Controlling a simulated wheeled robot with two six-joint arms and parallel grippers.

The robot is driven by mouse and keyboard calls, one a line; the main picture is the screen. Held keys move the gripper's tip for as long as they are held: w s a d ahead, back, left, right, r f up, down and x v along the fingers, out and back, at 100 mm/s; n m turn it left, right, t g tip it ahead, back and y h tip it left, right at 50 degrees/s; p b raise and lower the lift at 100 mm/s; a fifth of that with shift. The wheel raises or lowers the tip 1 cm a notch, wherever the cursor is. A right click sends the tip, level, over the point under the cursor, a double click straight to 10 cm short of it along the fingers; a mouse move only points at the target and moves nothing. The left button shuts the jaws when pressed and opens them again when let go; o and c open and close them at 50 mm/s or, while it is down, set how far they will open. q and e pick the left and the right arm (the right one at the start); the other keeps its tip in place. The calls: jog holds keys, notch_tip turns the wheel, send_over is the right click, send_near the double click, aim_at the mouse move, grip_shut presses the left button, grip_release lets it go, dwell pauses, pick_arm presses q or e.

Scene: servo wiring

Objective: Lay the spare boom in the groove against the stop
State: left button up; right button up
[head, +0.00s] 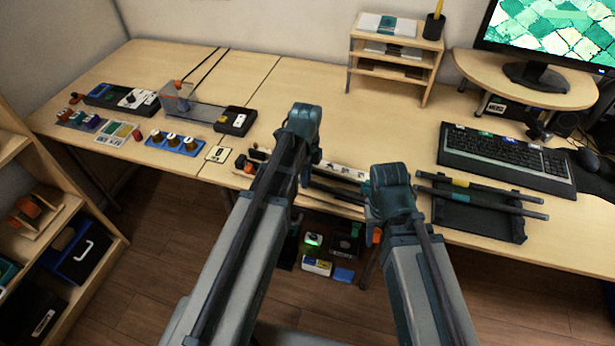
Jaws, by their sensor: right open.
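Two dark rods lie roughly parallel across a black holder (455,217) on the right of the desk. I cannot tell which is the spare boom. More dark, bar-like pieces (340,190) lie between my arms, partly hidden; groove and stop cannot be made out. My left gripper (306,178) is over the desk's middle front, mostly hidden by its arm; its jaws are unclear. My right gripper (376,235) is open at the desk's front edge, left of the holder, largely hidden.
A keyboard (505,155) lies behind the holder, with a monitor stand (535,78) beyond. A small wooden shelf (395,55) stands at the back. Blue-based knobs (177,143) and electronic boxes (236,121) fill the left. The desk's middle back is clear.

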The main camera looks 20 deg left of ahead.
pick_arm(q)
jog(key=o, duration=0.4)
notch_tip(320, 180, up, 14)
jog(key=p, duration=1.3)
jog(key=shift+p, duration=0.4)
jog(key=shift+f, duration=0.15)
jog(key=s+d+n+y, duration=0.1)
jog(key=s+d+n, duration=1)
jog(key=s+n, duration=0.3)
jog(key=shift+s+n, duration=0.2)
jog(key=shift+n, duration=0.5)
